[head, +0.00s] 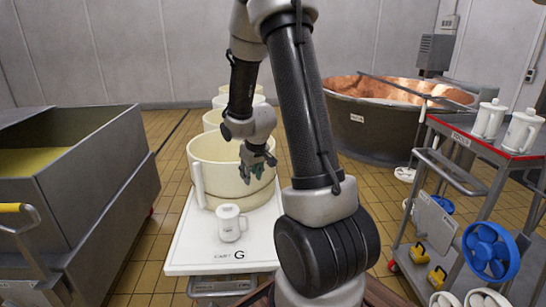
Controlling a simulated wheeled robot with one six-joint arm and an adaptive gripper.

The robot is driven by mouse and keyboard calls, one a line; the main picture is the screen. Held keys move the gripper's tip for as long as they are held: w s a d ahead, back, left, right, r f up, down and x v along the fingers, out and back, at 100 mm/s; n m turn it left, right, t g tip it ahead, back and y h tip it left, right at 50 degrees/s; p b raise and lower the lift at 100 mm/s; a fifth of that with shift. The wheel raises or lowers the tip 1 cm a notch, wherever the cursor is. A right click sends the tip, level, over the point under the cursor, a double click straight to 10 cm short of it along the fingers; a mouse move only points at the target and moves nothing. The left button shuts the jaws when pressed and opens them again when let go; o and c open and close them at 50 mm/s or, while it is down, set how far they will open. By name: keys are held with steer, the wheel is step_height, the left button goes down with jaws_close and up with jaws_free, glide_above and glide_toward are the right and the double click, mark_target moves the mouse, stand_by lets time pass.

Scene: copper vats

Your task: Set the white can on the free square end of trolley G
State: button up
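A white can (229,224) with a lid and a side handle stands upright on the white top of trolley G (190,250). It is on the near end, between the big cream tub (205,160) and the letter G at the front edge. My gripper (257,175) is above and behind the can, in front of the tub's opening and apart from the can. Its fingers look spread, and I see nothing between them. The far part of the trolley is hidden by the tub and my arm.
More white cans (488,119) stand on a red-edged trolley (455,128) at right, with a blue fan (489,250) below. A grey metal vat (80,190) stands close at left. A copper vat (395,95) is behind. Tiled floor shows between them.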

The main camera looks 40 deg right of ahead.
steer(key=s+a+v, duration=0.1)
steer(key=a+v, duration=0.1)
steer(key=v, duration=0.9)
steer(key=s+a+r, duration=0.2)
steer(key=s+r, duration=0.1)
steer(key=s, duration=0.4)
steer(key=s+a+r, duration=0.2)
steer(key=s+r, duration=0.2)
steer(key=s, duration=0.3)
steer(key=s+a+r+y, duration=0.1)
steer(key=s+a+r, duration=0.2)
steer(key=s, duration=0.4)
steer(key=shift+r, duration=0.75)
steer(key=shift+w, duration=0.1)
